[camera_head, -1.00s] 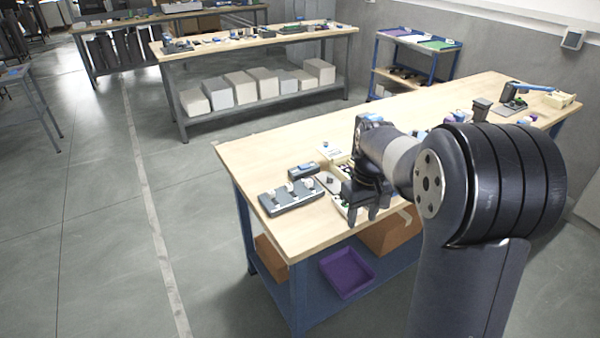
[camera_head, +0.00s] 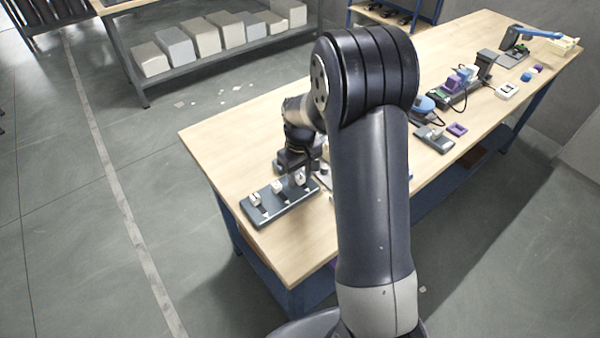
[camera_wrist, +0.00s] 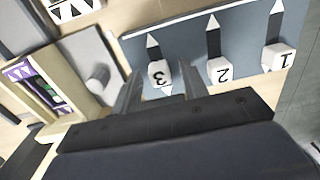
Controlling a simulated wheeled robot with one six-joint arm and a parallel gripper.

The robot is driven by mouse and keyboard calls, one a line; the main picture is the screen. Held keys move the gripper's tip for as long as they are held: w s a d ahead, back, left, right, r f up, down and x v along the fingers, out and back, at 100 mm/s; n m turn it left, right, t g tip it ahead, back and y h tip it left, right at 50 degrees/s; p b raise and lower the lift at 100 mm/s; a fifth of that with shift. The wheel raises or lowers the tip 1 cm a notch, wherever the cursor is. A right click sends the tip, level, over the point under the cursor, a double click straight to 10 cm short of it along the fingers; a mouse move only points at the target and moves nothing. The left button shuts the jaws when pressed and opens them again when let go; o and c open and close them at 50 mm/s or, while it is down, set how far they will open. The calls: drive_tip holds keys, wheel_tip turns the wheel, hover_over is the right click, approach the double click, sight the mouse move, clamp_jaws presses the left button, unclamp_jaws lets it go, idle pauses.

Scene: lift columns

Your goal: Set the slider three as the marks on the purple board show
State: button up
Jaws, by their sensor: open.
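The slider board (camera_head: 262,214) is a dark blue-grey slab near the table's left end. In the wrist view, its white numbered sliders sit in dark slots with white pointers at the ends: slider three (camera_wrist: 160,75), slider two (camera_wrist: 219,73) and slider one (camera_wrist: 278,60). All three sit toward the near ends of their slots. My gripper (camera_wrist: 158,80) is open, with one finger on either side of slider three; contact cannot be told. A purple panel (camera_wrist: 38,84) with pale and green marks lies in a cream frame at the left of the wrist view. My arm hides it in the head view.
A grey plate with a round knob (camera_wrist: 97,76) lies between the frame and the slider board. On the table (camera_head: 225,150), a purple block (camera_head: 457,129), cables and other devices stand farther right. The table area left of the slider board is clear.

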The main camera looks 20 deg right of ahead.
drive_tip(key=shift+c, duration=0.3)
clamp_jaws()
drive_tip(key=shift+s, duration=0.1)
drive_tip(key=shift+s+d+b, duration=0.35)
drive_tip(key=shift+s+d, duration=0.05)
drive_tip(key=shift+s, duration=0.45)
drive_tip(key=shift+o, duration=0.3)
unclamp_jaws()
drive_tip(key=shift+r, duration=0.1)
